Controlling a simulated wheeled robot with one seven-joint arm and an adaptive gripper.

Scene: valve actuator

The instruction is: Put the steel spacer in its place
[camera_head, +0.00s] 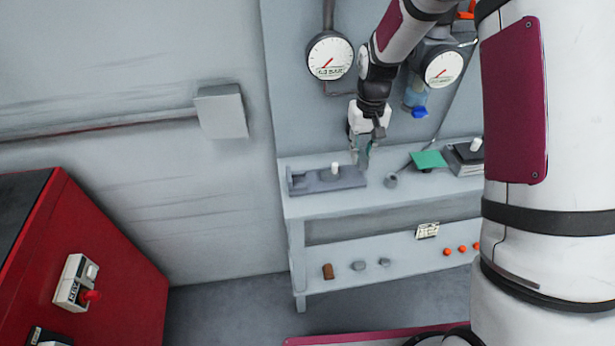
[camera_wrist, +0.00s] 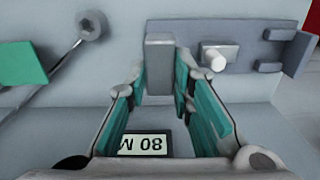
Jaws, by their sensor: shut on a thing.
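A plain grey block, the steel spacer (camera_wrist: 160,66), stands out beyond my fingertips in the wrist view. My gripper (camera_wrist: 160,84) is shut on it, with a teal finger pad on each side. In the head view my gripper (camera_head: 361,150) points down over the bench, at the right end of a grey fixture plate (camera_head: 318,184). The spacer is hard to make out there. The plate carries an upright white peg (camera_head: 335,168). In the wrist view the plate (camera_wrist: 245,50) and peg (camera_wrist: 214,60) lie right of the spacer. I cannot tell whether the spacer touches anything below.
A grey round part (camera_head: 390,181) with a rod and a green piece (camera_head: 428,159) lie on the bench right of my gripper. A dark box (camera_head: 466,158) stands farther right. Gauges (camera_head: 330,55) hang above. The lower shelf holds several small parts (camera_head: 358,265).

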